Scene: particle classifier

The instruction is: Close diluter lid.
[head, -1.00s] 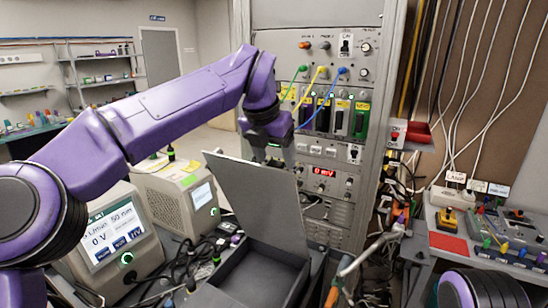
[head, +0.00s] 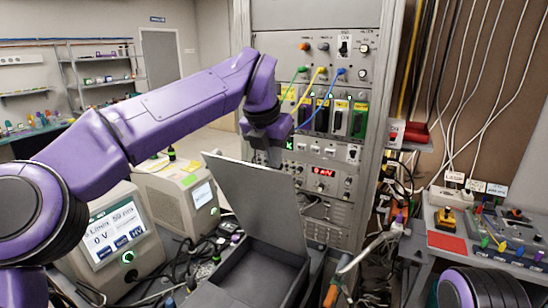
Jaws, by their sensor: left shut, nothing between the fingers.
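The diluter is a dark grey open box (head: 262,275) at the bottom middle of the head view. Its flat grey lid (head: 250,205) stands up, tilted back from the box's far edge. My left arm comes in from the left and reaches over to behind the lid. My left gripper (head: 273,157) points down behind the lid's upper right edge, and its fingertips are mostly hidden by the lid. Whether it touches the lid I cannot tell. A purple part of my right arm shows at the bottom right, but its gripper is out of view.
A tall instrument rack (head: 320,110) with coloured cables stands right behind the lid. Two boxy instruments with screens, one showing 0 V (head: 118,235), stand at left. Loose cables lie beside the box. A control panel (head: 490,238) is at right.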

